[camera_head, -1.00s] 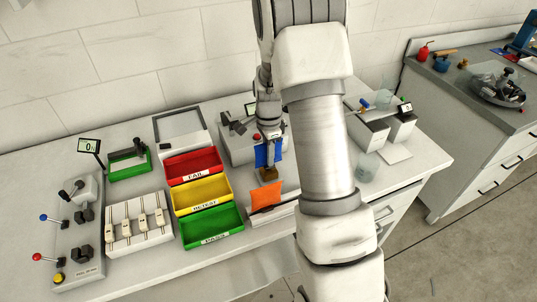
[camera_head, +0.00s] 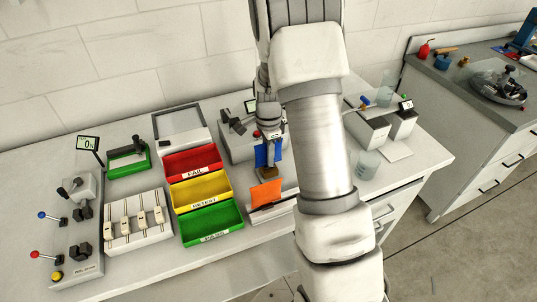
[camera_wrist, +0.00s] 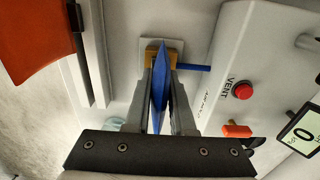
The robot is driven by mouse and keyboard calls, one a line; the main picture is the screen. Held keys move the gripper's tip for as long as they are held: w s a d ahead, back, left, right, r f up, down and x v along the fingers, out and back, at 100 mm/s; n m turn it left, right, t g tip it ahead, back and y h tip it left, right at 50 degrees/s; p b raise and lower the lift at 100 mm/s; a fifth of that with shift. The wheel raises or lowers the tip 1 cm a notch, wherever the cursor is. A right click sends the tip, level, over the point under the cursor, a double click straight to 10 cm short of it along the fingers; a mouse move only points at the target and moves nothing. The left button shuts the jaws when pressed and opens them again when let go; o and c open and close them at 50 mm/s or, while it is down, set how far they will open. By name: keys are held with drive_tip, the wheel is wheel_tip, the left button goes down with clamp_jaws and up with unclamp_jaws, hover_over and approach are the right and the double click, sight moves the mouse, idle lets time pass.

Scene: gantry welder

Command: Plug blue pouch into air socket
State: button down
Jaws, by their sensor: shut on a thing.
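The blue pouch (camera_head: 261,155) hangs in my gripper (camera_head: 269,150) in the head view, above a small brown-gold block. In the wrist view the pouch (camera_wrist: 159,85) is seen edge-on, clamped between the two fingers of my gripper (camera_wrist: 160,88). The gold block (camera_wrist: 153,52) on a pale square base lies at the pouch's far end, with a blue stub pointing right from it. I cannot tell whether the pouch touches the block, or whether this block is the air socket.
A grey box with a red VENT button (camera_wrist: 243,91) and a display (camera_wrist: 302,133) stands close on the right in the wrist view. An orange pouch (camera_head: 266,194) stands in a rack nearby. Red (camera_head: 193,161), yellow (camera_head: 201,190) and green (camera_head: 211,223) bins stand left.

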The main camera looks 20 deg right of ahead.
drive_tip(key=c, duration=0.7)
unclamp_jaws()
wheel_tip(320, 180, up, 17)
drive_tip(key=shift+r+p, duration=0.2)
drive_tip(key=shift+p, duration=0.3)
drive_tip(key=s+a+r+n+t, duration=0.3)
drive_tip(key=s+a+r+n, duration=0.3)
drive_tip(key=s+r+n, duration=0.3)
drive_tip(key=s+a+n+t, duration=0.1)
drive_tip(key=s+n, duration=0.2)
drive_tip(key=s, duration=0.1)
drive_tip(key=s+a+n, duration=0.1)
drive_tip(key=s+n, duration=0.2)
drive_tip(key=s, duration=0.2)
drive_tip(key=s+a+n+t, duration=0.1)
drive_tip(key=s+n, duration=0.2)
drive_tip(key=s, duration=0.2)
drive_tip(key=shift+s+a+r+t, duration=0.2)
drive_tip(key=shift+a+t, duration=0.1)
